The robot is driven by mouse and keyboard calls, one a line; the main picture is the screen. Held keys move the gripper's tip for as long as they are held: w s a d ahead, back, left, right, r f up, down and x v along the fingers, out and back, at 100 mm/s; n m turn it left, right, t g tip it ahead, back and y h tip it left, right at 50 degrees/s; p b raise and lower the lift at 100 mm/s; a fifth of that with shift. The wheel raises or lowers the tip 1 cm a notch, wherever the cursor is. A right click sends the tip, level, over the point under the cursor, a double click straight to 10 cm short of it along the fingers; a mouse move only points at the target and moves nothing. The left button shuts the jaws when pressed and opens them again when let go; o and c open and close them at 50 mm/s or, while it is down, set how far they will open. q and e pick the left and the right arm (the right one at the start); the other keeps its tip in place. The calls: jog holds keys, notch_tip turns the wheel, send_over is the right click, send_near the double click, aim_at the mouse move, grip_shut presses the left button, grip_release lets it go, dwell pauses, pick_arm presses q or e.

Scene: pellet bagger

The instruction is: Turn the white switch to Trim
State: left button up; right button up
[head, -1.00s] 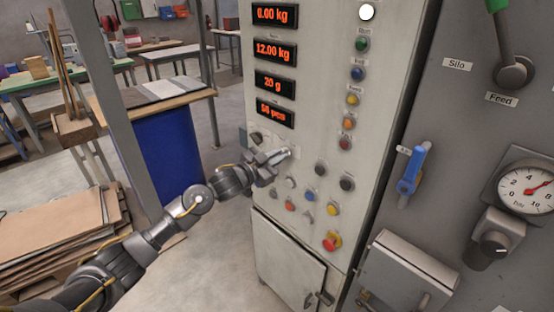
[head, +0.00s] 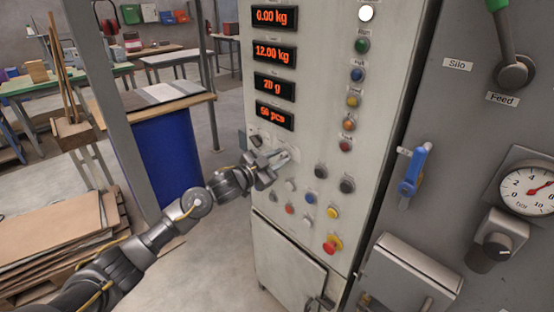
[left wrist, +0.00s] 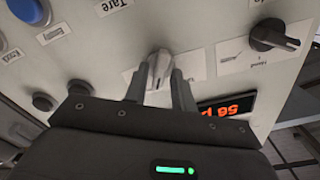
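The white switch (left wrist: 160,68) is a pale pointed knob on a white label plate, seen between my left gripper's fingers in the left wrist view. Its plate's lettering is mostly hidden, so I cannot read its setting. My left gripper (left wrist: 163,80) is at the panel with one finger on each side of the knob, and looks shut on it. In the head view the gripper (head: 279,160) hides most of the switch. My right gripper is not in view.
A black switch (left wrist: 275,36) sits beside it on the panel. Push buttons, among them a blue one (head: 309,198) and a red stop button (head: 332,244), lie below and right. Red number displays (head: 274,116) are above. A blue-handled valve (head: 412,177) is farther right.

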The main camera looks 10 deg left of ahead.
pick_arm(q)
jog(key=shift+o, duration=0.5)
jog(key=shift+s+a+f, duration=0.1)
jog(key=shift+s+a, duration=0.1)
jog(key=shift+s, duration=0.05)
jog(key=b+v, duration=0.2)
jog(key=v, duration=0.8)
jog(key=shift+s, duration=0.1)
